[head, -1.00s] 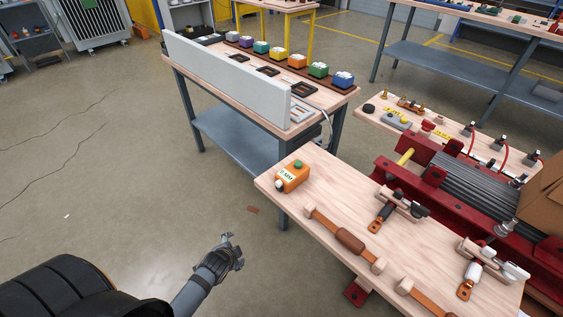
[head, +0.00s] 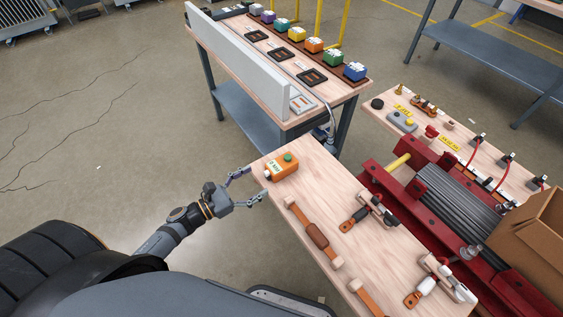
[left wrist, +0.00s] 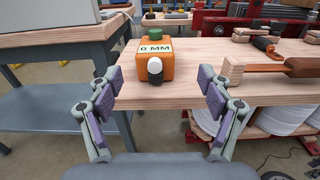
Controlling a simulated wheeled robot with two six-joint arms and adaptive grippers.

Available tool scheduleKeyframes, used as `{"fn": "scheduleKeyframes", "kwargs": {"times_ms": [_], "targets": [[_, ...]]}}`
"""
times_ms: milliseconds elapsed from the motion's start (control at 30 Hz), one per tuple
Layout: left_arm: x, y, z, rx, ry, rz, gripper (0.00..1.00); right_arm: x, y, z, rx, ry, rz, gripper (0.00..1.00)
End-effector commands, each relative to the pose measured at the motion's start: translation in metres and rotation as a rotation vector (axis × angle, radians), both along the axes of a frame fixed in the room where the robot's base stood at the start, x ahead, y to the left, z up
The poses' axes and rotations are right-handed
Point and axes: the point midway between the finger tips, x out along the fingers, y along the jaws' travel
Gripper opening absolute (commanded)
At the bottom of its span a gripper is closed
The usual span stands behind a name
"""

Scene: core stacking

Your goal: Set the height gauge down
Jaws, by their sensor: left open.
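The height gauge is an orange box (head: 282,171) with a green knob on top and a "0 MM" label. It stands upright on the near wooden table (head: 330,225), close to its left end. In the left wrist view the gauge (left wrist: 153,62) sits ahead, between the lines of the fingers, with a white-and-black round part on its front. My left gripper (head: 257,184) is open and empty at the table's left edge, just short of the gauge and not touching it. My right gripper is not in view.
A wooden handle part (head: 312,233) and clamps (head: 370,210) lie on the same table. A red frame with dark rods (head: 460,205) stands to the right. Behind is a bench with a grey panel (head: 235,62) and several coloured blocks. Open floor lies left.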

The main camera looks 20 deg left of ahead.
Motion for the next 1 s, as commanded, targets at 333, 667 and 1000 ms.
{"fn": "scheduleKeyframes", "kwargs": {"times_ms": [333,667,1000], "targets": [[0.039,-0.029,0.002,-0.006,0.001,0.004,0.79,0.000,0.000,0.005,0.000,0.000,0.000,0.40],[0.072,-0.047,0.009,-0.009,0.000,0.006,0.79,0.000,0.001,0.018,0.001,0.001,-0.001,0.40],[0.083,-0.057,0.005,-0.005,0.003,0.004,0.79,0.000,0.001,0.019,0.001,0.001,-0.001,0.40]]}}
